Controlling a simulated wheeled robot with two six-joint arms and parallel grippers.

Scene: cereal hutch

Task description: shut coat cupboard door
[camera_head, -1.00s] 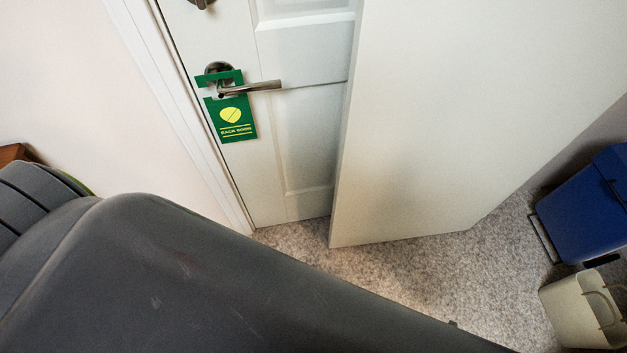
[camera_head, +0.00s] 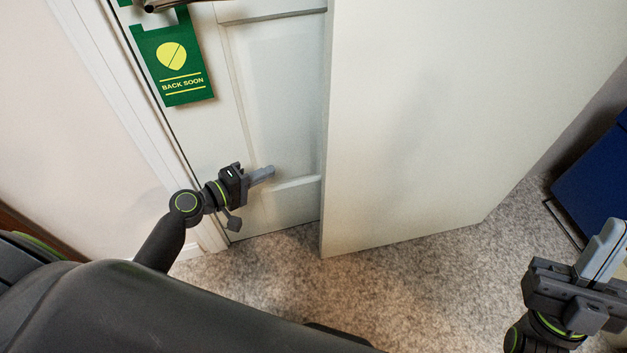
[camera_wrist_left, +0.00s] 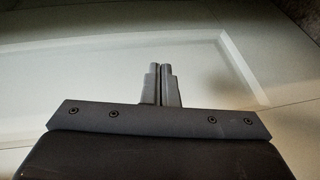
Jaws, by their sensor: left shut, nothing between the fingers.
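A white panelled door (camera_head: 275,130) stands in a white frame, with a metal lever handle (camera_head: 165,5) cut off at the top edge. A plain white upright panel (camera_head: 420,120) stands in front of it and hides its right part. I cannot tell for sure which of the two is the coat cupboard door. My left gripper (camera_head: 268,174) is shut and empty, in front of the panelled door's lower part, left of the plain panel's edge. In the left wrist view its closed fingertips (camera_wrist_left: 160,70) point at a pale panelled surface; contact is unclear. My right gripper (camera_head: 606,250) is at the lower right.
A green "BACK SOON" hanger (camera_head: 172,60) hangs at the handle. A blue bin (camera_head: 597,180) stands at the right, partly cut off. Speckled grey carpet (camera_head: 400,285) lies bare between the plain panel and my body. A pale wall (camera_head: 60,130) is on the left.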

